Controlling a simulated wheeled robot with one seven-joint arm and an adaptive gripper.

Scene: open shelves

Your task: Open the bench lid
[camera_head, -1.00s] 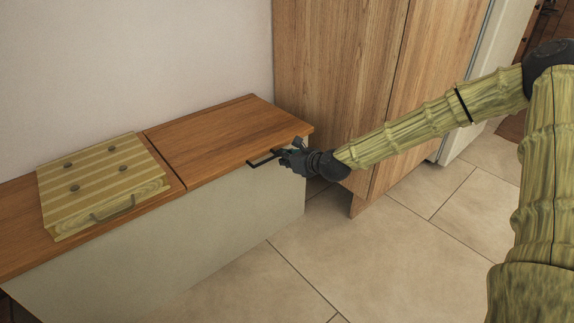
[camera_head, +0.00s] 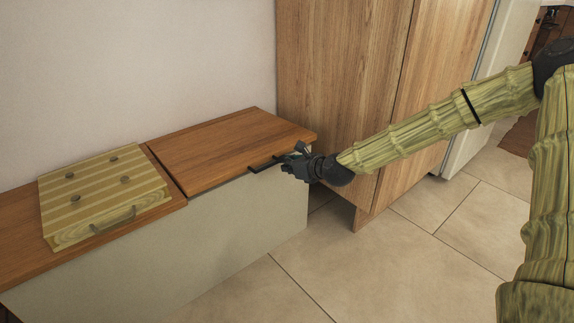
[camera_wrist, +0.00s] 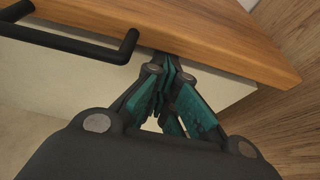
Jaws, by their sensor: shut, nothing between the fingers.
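The bench lid (camera_head: 235,145) is a brown wooden panel on the right part of the bench. Its front edge looks slightly raised above the pale bench front (camera_head: 210,235). A black bar handle (camera_head: 262,166) is on the lid's front edge; it also shows at the upper left in the wrist view (camera_wrist: 75,45). My gripper (camera_head: 286,160) is at the lid's front edge, just right of the handle. In the wrist view its teal-padded fingers (camera_wrist: 171,66) are shut and empty, with the tips at the lid's underside edge. Exact contact cannot be told.
A striped wooden box (camera_head: 105,192) with a handle and several dark knobs sits on the bench top left of the lid. A tall wooden cabinet (camera_head: 340,90) stands beside the bench's right end. The tiled floor (camera_head: 400,250) in front is clear.

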